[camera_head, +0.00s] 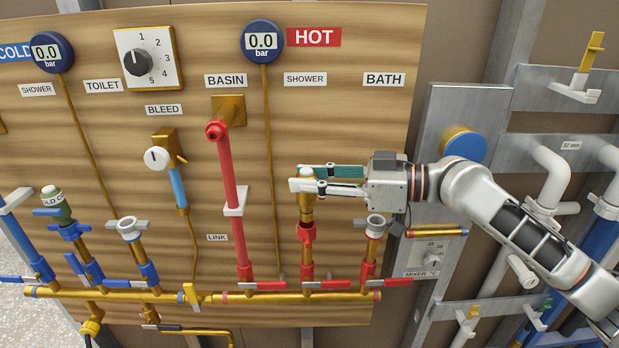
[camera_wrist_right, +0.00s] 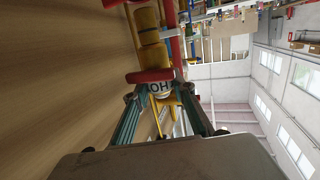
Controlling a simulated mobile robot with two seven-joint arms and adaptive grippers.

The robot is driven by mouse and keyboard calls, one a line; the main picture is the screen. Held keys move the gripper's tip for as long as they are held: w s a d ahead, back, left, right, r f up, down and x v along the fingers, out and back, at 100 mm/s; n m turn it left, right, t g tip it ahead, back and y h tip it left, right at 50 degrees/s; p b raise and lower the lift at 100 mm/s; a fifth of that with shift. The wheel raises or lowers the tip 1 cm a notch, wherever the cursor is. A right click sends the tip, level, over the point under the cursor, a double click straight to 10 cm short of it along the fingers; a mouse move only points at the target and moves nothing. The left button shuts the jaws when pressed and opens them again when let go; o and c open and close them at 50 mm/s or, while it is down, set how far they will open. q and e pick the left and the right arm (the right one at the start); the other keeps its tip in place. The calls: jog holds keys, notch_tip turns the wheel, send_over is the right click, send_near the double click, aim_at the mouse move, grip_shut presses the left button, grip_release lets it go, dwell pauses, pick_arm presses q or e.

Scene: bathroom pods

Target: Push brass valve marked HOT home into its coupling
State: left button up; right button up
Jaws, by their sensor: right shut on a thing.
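The brass valve (camera_head: 306,204) stands upright under the red HOT sign side of the board, above a red coupling (camera_head: 306,234) on the lower brass pipe. Its lower end meets the coupling's mouth; I cannot tell how deep it sits. My right gripper (camera_head: 304,181) reaches in from the right and is shut on the valve's upper part, whose pale top shows between the fingers. In the right wrist view the valve (camera_wrist_right: 152,50) shows dark letters, partly hidden, between the fingertips (camera_wrist_right: 160,96). My left gripper is out of view.
A red pipe (camera_head: 230,172) rises left of the valve. An empty grey-collared coupling (camera_head: 375,228) stands close on the right, below my gripper. The brass manifold (camera_head: 200,297) runs along the bottom. A capped COLD valve (camera_head: 56,207) stands far left.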

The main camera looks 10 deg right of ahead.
aim_at(310, 195)
jog(key=shift+f+b, duration=1.2)
jog(key=shift+f, duration=0.55)
jog(key=o, duration=1.1)
jog(key=shift+o, duration=0.2)
jog(key=v, duration=1.2)
